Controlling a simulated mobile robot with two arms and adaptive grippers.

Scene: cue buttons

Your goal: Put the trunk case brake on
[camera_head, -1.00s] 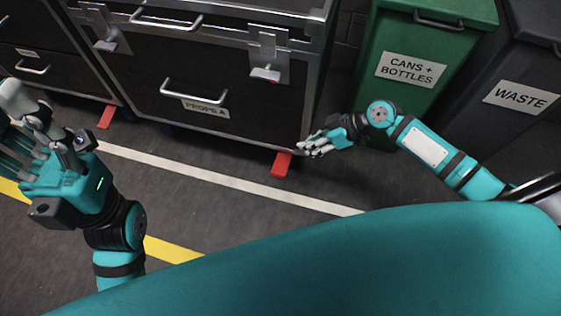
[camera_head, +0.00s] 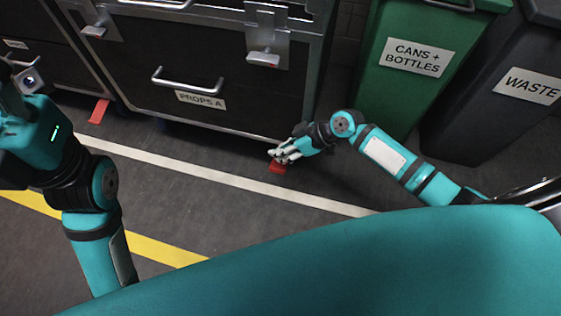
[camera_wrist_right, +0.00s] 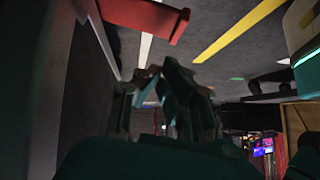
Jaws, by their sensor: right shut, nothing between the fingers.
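The black trunk case (camera_head: 215,110) labelled "PROPS A" stands at the middle back with metal edges and a front handle. A red brake pedal (camera_head: 277,168) sticks out low at its front right corner; a second red pedal (camera_head: 99,111) is at the left. In the right wrist view a red pedal (camera_wrist_right: 140,14) crosses the top. My right gripper (camera_head: 282,154) is shut and empty, right at the right pedal and partly covering it. I cannot tell whether they touch.
A green "CANS + BOTTLES" bin (camera_head: 425,60) and a dark "WASTE" bin (camera_head: 500,95) stand right of the case, close to my right arm. Another case (camera_head: 45,65) is at the far left. The floor (camera_head: 190,203) in front, with white and yellow lines, is clear.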

